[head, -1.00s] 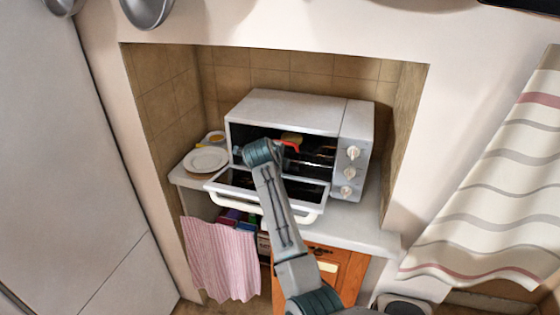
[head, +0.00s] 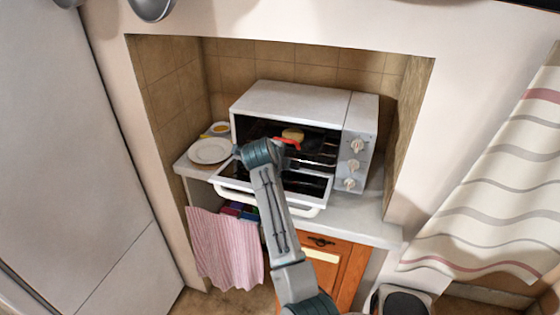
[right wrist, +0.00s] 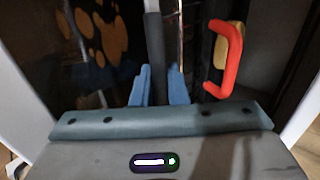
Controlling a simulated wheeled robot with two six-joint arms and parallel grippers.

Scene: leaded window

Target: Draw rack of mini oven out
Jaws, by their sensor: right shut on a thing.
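The white mini oven (head: 290,100) stands on the counter in the alcove with its door (head: 310,190) folded down. Its dark rack (head: 315,152) shows inside the opening, with a yellow-brown piece of food (head: 292,134) and a red handle-like piece (head: 287,143) near it. My right gripper (right wrist: 160,88) is at the oven mouth above the open door. Its blue fingers are shut on a dark grey bar (right wrist: 154,45), which looks like part of the rack. The red piece also shows in the wrist view (right wrist: 232,65), right of the fingers and apart from them. My left gripper is not in view.
A white plate (head: 210,150) and a small yellow item (head: 220,128) are on the counter (head: 365,225) left of the oven. A pink striped towel (head: 225,247) hangs below. The alcove walls are close on both sides. The space before the open door is mostly free.

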